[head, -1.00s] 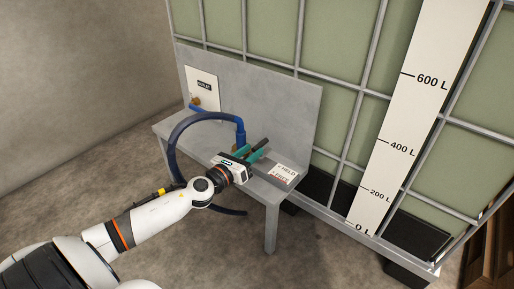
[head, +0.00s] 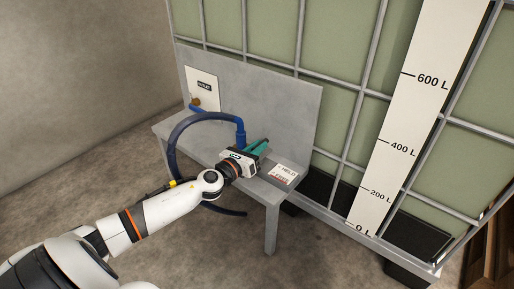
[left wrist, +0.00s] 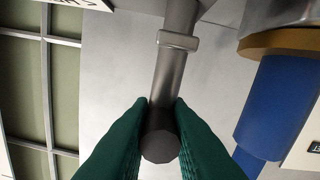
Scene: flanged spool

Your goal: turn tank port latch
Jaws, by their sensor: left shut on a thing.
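In the left wrist view, a grey metal lever (left wrist: 169,75) with a square collar and a dark round end (left wrist: 160,140) runs down the middle. I take it for the port latch handle. My left gripper (left wrist: 161,118) has its green fingers on both sides of the lever near its dark end, shut on it. In the head view, the left gripper (head: 262,145) is over the grey bench, just right of the blue hose fitting, and the lever is hidden there. My right gripper is not in view.
A blue hose (head: 178,130) loops left of the gripper; its blue fitting shows close by in the left wrist view (left wrist: 280,105). A lettered card (head: 284,173) lies on the grey bench (head: 272,199). The caged tank (head: 275,38) stands behind.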

